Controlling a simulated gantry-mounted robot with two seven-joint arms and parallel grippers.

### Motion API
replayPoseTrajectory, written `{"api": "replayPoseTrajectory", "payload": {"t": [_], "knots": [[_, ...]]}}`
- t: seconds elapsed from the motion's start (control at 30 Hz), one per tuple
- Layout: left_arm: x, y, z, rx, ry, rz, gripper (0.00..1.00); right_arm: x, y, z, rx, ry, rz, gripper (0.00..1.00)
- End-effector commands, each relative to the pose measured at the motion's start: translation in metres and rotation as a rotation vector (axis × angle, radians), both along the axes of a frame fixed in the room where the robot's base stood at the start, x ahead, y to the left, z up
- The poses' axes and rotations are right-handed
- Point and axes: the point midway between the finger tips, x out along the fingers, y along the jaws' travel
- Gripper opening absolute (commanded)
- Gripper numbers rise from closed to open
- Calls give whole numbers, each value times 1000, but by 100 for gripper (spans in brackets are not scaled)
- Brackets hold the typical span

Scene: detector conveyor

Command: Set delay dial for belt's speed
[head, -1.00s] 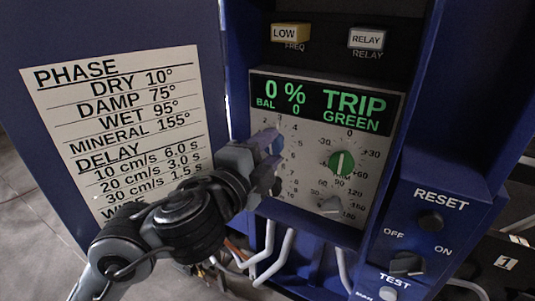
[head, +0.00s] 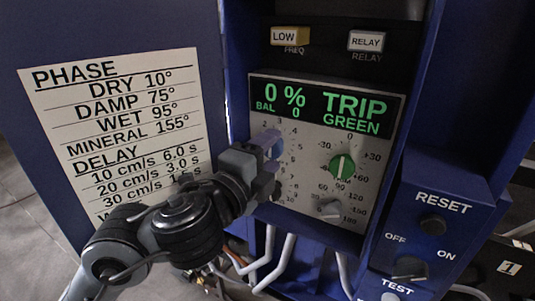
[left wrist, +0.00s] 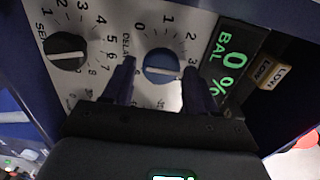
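The blue delay dial (left wrist: 163,66) shows in the left wrist view, with a white line across its face and the word DELAY beside it. My left gripper (left wrist: 160,88) is open, one finger on each side of this dial, with gaps between fingers and dial. In the head view my left gripper (head: 269,150) is at the left of the control panel (head: 310,160) and hides most of the delay dial. The instruction chart (head: 118,125) lists delay: 10 cm/s 6.0 s, 20 cm/s 3.0 s, 30 cm/s 1.5 s. My right gripper is not in view.
A black dial (left wrist: 66,52) is next to the delay dial. A green dial (head: 342,165) and a grey dial (head: 330,208) are on the panel's right. The display (head: 325,106) reads 0% and TRIP GREEN. A reset box (head: 430,235) juts out at the right. Cables (head: 275,262) hang below.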

Motion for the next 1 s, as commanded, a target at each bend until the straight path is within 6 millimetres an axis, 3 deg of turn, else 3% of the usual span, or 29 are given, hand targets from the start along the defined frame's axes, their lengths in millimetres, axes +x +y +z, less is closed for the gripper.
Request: {"api": "replayPoseTrajectory", "payload": {"t": [0.47,1.0], "knots": [[-5,3,1,0,-1,0,69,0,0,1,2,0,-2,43],[-76,42,3,0,-1,1,69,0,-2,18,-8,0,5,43]]}}
